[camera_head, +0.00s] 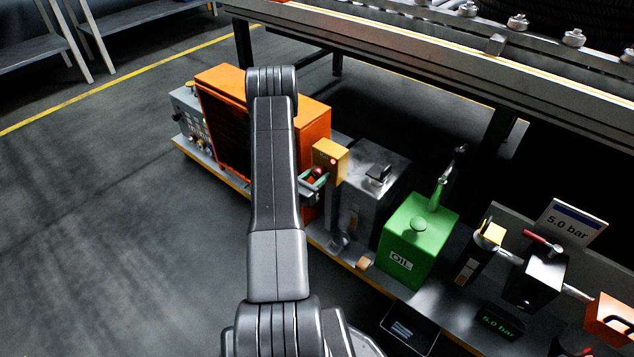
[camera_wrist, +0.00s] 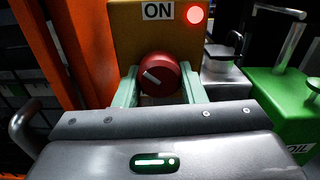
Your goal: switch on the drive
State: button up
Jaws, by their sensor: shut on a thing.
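The drive switch is a yellow box (camera_head: 330,160) on a post, with a red rotary knob (camera_head: 319,172) on its front. In the wrist view the knob (camera_wrist: 160,75) has a white mark slanting to the upper left, clear of the "ON" label (camera_wrist: 158,11) above. A red lamp (camera_wrist: 195,15) glows beside the label. My gripper (camera_head: 313,181) is shut on the knob, one pale green finger on each side. The fingers (camera_wrist: 159,88) also show in the wrist view; their exact contact is partly hidden.
An orange cabinet (camera_head: 222,80) stands left of the switch. A grey tank (camera_head: 368,205) and a green oil can (camera_head: 420,238) stand to its right. A pressure unit with a "5.0 bar" sign (camera_head: 570,220) is further right. Floor at left is clear.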

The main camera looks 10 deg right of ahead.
jog(key=m+b, duration=0.6)
jog(key=shift+w+a+f, duration=0.1)
jog(key=shift+f, duration=0.15)
jog(key=shift+r+m+b, duration=0.25)
jog(key=shift+m+b, duration=1.35)
jog(key=shift+m, duration=0.2)
jog(key=o, duration=1)
jog(key=p+v, duration=0.3)
jog(key=v, duration=1)
jog(key=shift+s+a, duration=0.2)
jog(key=shift+a, duration=0.15)
